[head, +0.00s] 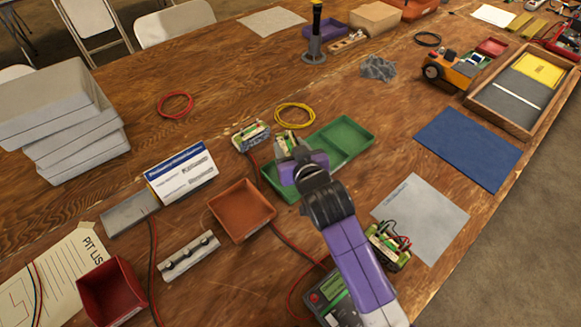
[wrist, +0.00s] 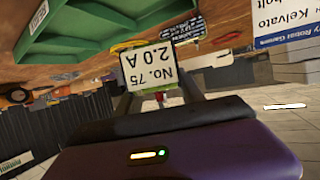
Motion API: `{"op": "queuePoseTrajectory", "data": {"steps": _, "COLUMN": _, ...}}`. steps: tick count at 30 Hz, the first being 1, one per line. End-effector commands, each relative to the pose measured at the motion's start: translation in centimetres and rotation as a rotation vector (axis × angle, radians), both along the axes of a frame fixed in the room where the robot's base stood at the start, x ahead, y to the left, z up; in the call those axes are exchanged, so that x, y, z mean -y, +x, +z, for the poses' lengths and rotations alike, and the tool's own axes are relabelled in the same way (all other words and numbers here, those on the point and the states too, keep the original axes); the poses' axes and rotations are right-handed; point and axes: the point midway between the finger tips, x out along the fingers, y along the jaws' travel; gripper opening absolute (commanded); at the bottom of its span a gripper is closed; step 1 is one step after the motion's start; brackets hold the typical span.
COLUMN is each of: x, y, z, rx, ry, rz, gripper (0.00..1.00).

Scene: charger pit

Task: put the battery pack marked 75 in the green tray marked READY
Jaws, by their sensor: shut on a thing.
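My gripper (head: 291,156) is shut on a battery pack (head: 288,141); its white label reads No. 75, 2.0 A, upside down in the wrist view (wrist: 152,66). The pack shows at the left end of the green tray (head: 345,136) in the head view; I cannot tell how high it is held.
Another battery pack (head: 250,136) stands left of the tray, and one (head: 388,246) lies right of my arm. An orange tray (head: 241,210), a sign (head: 180,173) and a yellow cable loop (head: 295,115) are nearby. A blue mat (head: 468,147) lies right.

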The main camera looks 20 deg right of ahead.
Motion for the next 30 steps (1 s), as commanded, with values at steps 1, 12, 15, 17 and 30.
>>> {"op": "queuePoseTrajectory", "data": {"steps": 1, "x": 0.0, "y": 0.0, "z": -1.0, "rx": 0.001, "ry": -0.001, "rz": 0.0, "gripper": 0.0}}
{"op": "queuePoseTrajectory", "data": {"steps": 12, "x": 0.1, "y": 0.1, "z": -4.6, "rx": 0.005, "ry": -0.001, "rz": -0.001, "gripper": 0.0}}
{"op": "queuePoseTrajectory", "data": {"steps": 15, "x": 0.1, "y": 0.1, "z": -6.0, "rx": 0.003, "ry": 0.0, "rz": 0.0, "gripper": 0.0}}
{"op": "queuePoseTrajectory", "data": {"steps": 17, "x": 0.1, "y": 0.1, "z": -6.8, "rx": 0.004, "ry": -0.001, "rz": -0.001, "gripper": 0.0}}
{"op": "queuePoseTrajectory", "data": {"steps": 30, "x": 0.0, "y": 0.1, "z": -8.3, "rx": 0.006, "ry": 0.0, "rz": 0.0, "gripper": 0.0}}
